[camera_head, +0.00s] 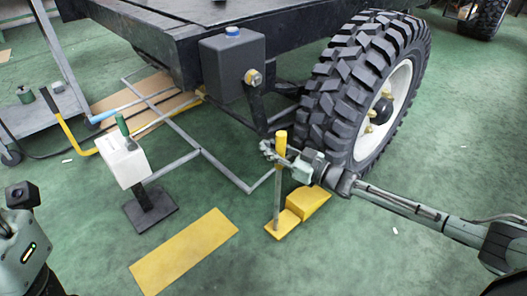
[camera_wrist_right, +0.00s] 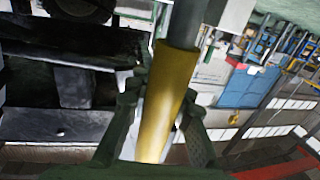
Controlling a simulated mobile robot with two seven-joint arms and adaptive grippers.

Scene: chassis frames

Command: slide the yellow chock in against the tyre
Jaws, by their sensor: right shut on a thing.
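The yellow chock (camera_head: 309,204) rests on the green floor in front of the big black tyre (camera_head: 352,88). Its wedge faces the tyre; part of the space between them is hidden behind my right gripper, so I cannot tell whether they touch. A grey post with a yellow grip (camera_head: 281,138) stands up from the chock. My right gripper (camera_head: 279,154) is shut on this upright handle, just below its top. The right wrist view shows the fingers (camera_wrist_right: 160,115) on both sides of the yellow grip (camera_wrist_right: 165,95). My left gripper is out of view; only part of that arm shows.
A yellow floor mark (camera_head: 184,252) lies left of the chock. A white box on a black-footed stand (camera_head: 150,208) and a grey tube frame (camera_head: 224,170) are further left. The dark chassis (camera_head: 180,40) overhangs behind. A grey cart (camera_head: 40,115) stands at far left.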

